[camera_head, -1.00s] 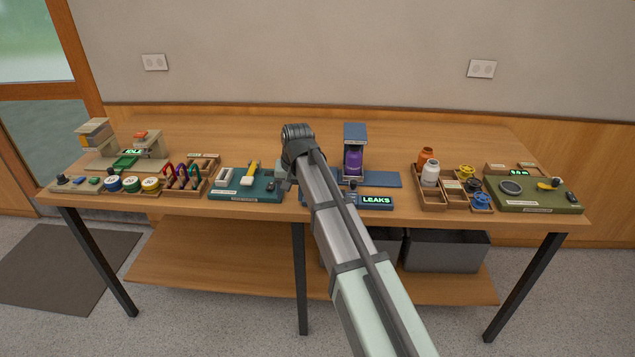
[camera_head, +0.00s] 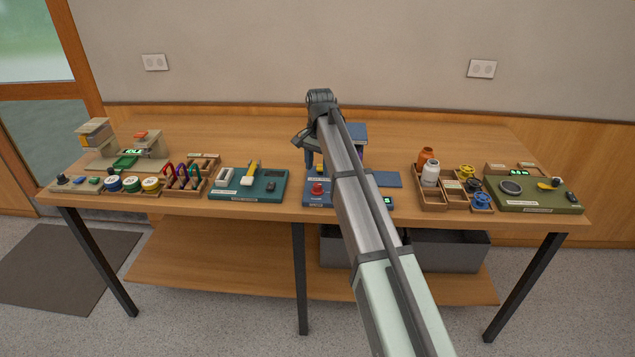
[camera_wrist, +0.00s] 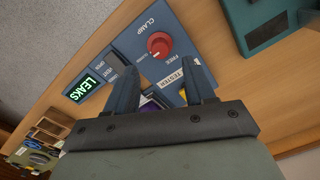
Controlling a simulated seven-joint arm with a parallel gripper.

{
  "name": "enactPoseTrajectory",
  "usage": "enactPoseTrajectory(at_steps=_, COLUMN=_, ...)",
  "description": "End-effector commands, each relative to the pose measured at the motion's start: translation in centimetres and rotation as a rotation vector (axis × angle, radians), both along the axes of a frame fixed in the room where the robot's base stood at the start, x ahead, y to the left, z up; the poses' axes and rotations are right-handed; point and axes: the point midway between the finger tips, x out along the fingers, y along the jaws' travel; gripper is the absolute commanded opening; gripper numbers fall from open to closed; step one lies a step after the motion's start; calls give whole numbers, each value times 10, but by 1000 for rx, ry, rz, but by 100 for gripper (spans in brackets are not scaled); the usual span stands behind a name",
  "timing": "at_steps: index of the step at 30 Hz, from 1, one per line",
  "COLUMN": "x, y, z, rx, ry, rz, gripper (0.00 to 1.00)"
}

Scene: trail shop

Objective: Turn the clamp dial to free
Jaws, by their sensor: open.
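The red clamp dial (camera_wrist: 159,45) sits on the blue tester panel (camera_wrist: 170,20), beside the printed words CLAMP and FREE. Which mark the dial points to is too small to tell. In the head view the dial (camera_head: 318,188) stands at the front of the blue base. My gripper (camera_wrist: 155,60) is open, its two dark fingers reaching toward the dial, one on each side of it in the picture. The dial is not gripped. In the head view my gripper (camera_head: 309,158) is above and behind the dial, partly hidden by my arm.
The tester's blue upright (camera_head: 357,132) is mostly behind my arm. A teal board (camera_head: 262,197) lies left; a wooden tray (camera_head: 431,205) with bottles stands right. Bare tabletop lies behind.

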Motion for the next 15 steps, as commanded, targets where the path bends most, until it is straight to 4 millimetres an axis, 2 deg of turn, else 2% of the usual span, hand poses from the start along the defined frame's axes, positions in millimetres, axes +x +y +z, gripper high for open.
enactPoseTrajectory(at_steps=1, x=-1, y=0, z=-11, rx=-1, ry=3, rz=0, gripper=54)
enactPoseTrajectory(at_steps=6, x=-1, y=1, z=-37, rx=0, ry=2, rz=1, gripper=54)
enactPoseTrajectory(at_steps=15, x=0, y=2, z=-63, rx=0, ry=0, rz=1, gripper=54)
